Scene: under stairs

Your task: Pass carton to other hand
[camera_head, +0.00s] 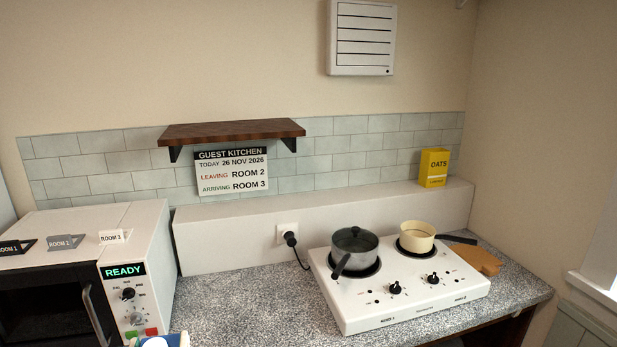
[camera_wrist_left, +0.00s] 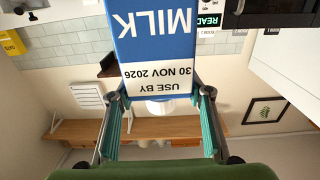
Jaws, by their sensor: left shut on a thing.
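The milk carton (camera_wrist_left: 150,48) is blue with a white panel reading "USE BY 30 NOV 2026". It fills the upper middle of the left wrist view, its print upside down there. My left gripper (camera_wrist_left: 160,94) is shut on it, with one teal-padded finger on each side of its lower part in that view. In the head view, only a small blue and white piece, which looks like the carton (camera_head: 158,342), shows at the bottom edge, in front of the microwave. My right gripper is in neither view.
A microwave (camera_head: 150,240) reading READY stands at the left on the speckled counter (camera_head: 225,310). A white hob (camera_head: 410,310) bears a grey pot (camera_head: 357,240) and a cream pot (camera_head: 417,230). A yellow oats box (camera_head: 434,167) stands on the ledge. The counter left of the hob is clear.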

